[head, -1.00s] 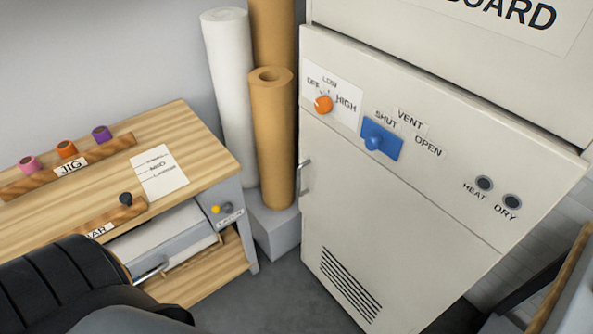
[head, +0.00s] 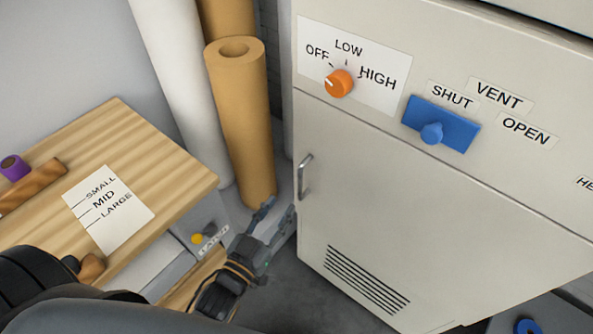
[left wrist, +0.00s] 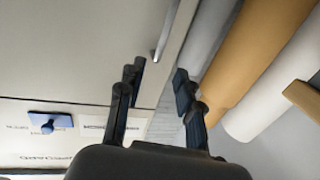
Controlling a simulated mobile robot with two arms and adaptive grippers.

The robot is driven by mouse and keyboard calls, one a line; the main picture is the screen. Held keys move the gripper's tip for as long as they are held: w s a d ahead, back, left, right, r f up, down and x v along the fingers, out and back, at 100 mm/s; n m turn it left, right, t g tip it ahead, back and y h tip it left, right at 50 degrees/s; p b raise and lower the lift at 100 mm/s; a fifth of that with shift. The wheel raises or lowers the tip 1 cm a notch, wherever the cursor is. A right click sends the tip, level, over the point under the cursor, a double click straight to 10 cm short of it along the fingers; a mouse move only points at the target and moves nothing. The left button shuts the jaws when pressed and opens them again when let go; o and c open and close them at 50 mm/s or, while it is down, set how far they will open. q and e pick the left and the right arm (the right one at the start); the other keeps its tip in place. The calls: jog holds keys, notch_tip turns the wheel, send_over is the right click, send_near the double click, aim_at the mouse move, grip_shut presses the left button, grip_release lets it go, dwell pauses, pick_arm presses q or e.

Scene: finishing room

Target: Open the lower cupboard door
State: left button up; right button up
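The lower cupboard door (head: 400,210) is a cream panel with a vent grille near its bottom, and it is shut. Its metal bar handle (head: 305,177) is upright at the door's left edge. In the left wrist view the handle (left wrist: 166,30) lies beyond the fingertips, towards the top of the picture. My left gripper (head: 277,215) is just left of and below the handle in the head view, apart from it. In the left wrist view its fingers (left wrist: 160,75) are spread with nothing between them. My right gripper is not in view.
A wooden-topped bench (head: 140,160) with a size card stands at the left. A brown roll (head: 240,120) and a white roll (head: 180,80) stand between bench and cupboard. An orange knob (head: 339,83) and blue vent slider (head: 440,124) sit above the door.

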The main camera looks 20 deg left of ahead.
aim_at(299, 177)
pick_arm(q)
jog(key=w, duration=0.3)
jog(key=w+d, duration=0.1)
jog(key=w, duration=0.6)
jog(key=shift+d+p, duration=0.25)
jog(key=shift+p, duration=0.1)
jog(key=shift+w, duration=0.7)
grip_shut()
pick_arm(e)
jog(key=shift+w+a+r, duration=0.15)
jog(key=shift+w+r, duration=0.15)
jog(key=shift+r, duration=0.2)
